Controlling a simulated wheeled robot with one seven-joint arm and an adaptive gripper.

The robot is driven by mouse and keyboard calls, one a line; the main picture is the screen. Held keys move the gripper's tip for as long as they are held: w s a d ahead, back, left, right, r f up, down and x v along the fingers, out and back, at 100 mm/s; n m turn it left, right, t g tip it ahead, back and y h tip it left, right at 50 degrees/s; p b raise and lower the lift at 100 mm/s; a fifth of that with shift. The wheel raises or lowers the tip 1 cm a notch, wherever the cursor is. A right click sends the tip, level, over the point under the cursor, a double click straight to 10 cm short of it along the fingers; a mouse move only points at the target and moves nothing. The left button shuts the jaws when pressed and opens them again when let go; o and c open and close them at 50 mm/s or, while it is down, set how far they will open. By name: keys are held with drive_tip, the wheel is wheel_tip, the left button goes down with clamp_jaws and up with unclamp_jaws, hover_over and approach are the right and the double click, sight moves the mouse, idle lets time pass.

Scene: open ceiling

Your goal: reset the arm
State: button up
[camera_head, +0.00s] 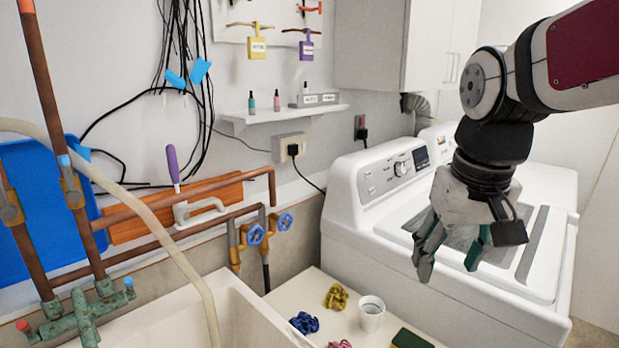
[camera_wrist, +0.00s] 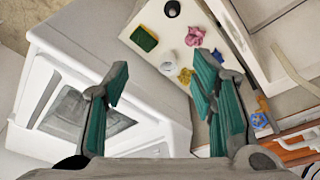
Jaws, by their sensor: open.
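My gripper (camera_head: 452,254) hangs from my arm at the right of the head view, fingers pointing down, in front of and over the white washing machine (camera_head: 352,225). In the wrist view its two green-padded fingers (camera_wrist: 155,103) are spread apart with nothing between them. The gripper is open and empty. Below it in the wrist view lie the edge of the washer (camera_wrist: 150,128) and a pale counter top (camera_wrist: 150,65).
On the counter are a white cup (camera_head: 371,314), a yellow crumpled piece (camera_head: 336,296), a blue one (camera_head: 305,323), a pink one (camera_head: 339,345) and a green sponge (camera_head: 410,340). A sink (camera_head: 215,305), pipes and a wall shelf (camera_head: 285,117) stand left.

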drive_tip(key=s+f+t+p, duration=0.1)
drive_tip(key=s+f, duration=0.2)
drive_tip(key=s, duration=1.2)
drive_tip(key=shift+s+t, duration=0.2)
drive_tip(key=shift+t, duration=0.1)
